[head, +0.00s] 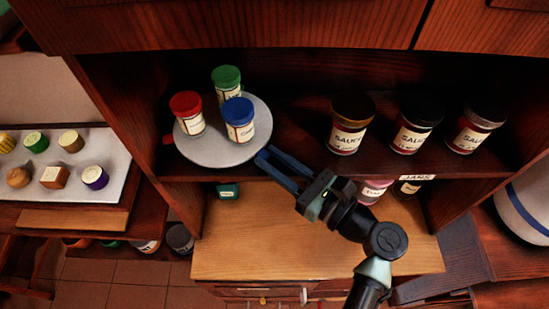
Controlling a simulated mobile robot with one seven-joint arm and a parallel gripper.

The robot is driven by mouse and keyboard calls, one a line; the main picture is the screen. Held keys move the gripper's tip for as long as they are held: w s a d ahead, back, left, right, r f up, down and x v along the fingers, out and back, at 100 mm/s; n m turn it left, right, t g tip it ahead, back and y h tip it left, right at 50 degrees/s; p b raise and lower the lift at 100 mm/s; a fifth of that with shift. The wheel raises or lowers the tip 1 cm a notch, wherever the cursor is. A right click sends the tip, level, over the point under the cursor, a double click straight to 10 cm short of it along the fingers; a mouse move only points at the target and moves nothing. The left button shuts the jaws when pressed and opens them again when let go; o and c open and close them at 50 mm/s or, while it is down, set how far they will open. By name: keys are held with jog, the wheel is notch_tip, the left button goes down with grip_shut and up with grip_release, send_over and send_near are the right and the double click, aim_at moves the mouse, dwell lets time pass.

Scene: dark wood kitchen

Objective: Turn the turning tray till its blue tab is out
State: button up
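The turning tray (225,155) is a round grey disc on the left part of the shelf, near its front edge. It bears a green-lidded jar (227,82), a red-lidded jar (188,113) and a blue-lidded jar (239,120), all upright. A red tab (168,140) sticks out at the tray's left rim. I cannot make out a blue tab. My gripper (265,155) has long dark blue fingers, apart with a gap between them, and nothing shows between them. Its fingertips are close to the tray's right front rim; I cannot tell whether they touch it.
Three dark-lidded sauce jars (349,125) stand to the right on the same shelf (300,160). Cabinet side walls bound the shelf. Below is a light wood counter (250,235), with small jars (374,190) under the shelf. A white tray of foods (110,155) lies at far left.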

grip_shut()
dwell(0.9)
jog(key=shift+s, duration=0.1)
